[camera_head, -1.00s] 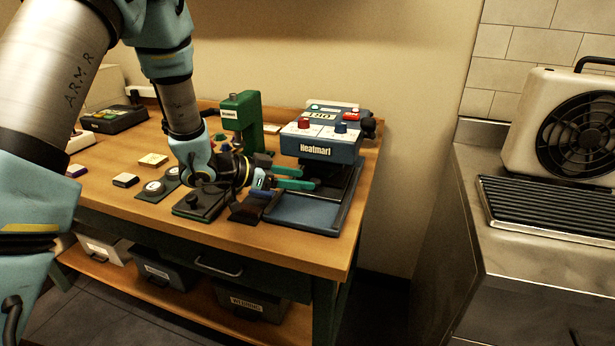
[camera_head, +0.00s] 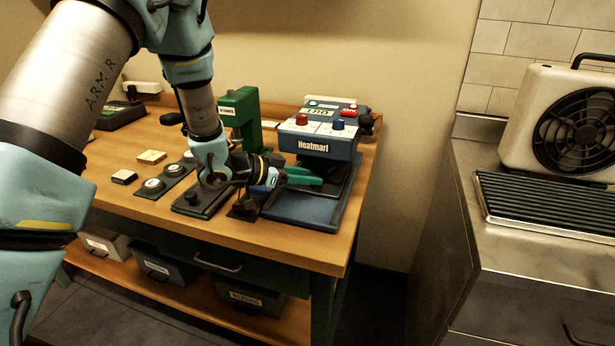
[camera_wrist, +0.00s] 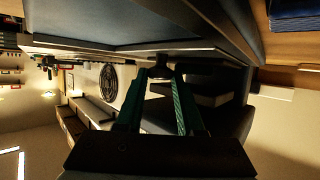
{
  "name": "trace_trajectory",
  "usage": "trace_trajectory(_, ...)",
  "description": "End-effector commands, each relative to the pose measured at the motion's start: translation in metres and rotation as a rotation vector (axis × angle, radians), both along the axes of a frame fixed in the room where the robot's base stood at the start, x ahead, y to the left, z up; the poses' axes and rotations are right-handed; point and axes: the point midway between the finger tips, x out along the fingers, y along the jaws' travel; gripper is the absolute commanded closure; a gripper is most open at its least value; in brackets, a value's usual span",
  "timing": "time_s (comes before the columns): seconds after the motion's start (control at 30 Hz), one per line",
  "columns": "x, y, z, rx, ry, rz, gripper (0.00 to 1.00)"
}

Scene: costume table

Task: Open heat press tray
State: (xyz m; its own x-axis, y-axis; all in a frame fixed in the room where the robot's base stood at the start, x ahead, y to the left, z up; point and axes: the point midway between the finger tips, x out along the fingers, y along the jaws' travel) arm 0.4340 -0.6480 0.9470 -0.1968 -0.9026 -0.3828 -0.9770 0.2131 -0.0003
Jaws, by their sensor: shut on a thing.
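The blue heat press (camera_head: 318,140), labelled "Heatmarl", stands at the right end of the wooden table. Its flat blue-grey tray (camera_head: 300,212) lies low under and in front of the head, in a dark frame. My gripper (camera_head: 318,180) reaches in from the left, between the press head and the tray, with its green fingers together. In the wrist view my fingers (camera_wrist: 164,78) close on a small dark knob-like handle (camera_wrist: 160,70) of the press tray. The handle is hidden in the head view.
A green press (camera_head: 240,108) stands behind my wrist. Dark pads with round pieces (camera_head: 153,186) and small blocks lie to the left. Bins (camera_head: 160,268) sit on the shelf below. A metal counter (camera_head: 540,240) with a fan is at the right, across a gap.

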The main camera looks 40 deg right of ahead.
Motion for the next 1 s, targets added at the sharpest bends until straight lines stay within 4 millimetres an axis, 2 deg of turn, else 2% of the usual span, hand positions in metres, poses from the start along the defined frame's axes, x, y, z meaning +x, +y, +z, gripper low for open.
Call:
trace_trajectory(0.03, 0.0, 0.0001, 0.0, 0.0, 0.0, 0.0, 0.82)
trace_trajectory(0.2, 0.0, 0.0001, 0.0, 0.0, 0.0, 0.0, 1.0)
trace_trajectory(1.0, 0.0003, 0.0002, 0.0001, 0.0, 0.0, 0.001, 1.0)
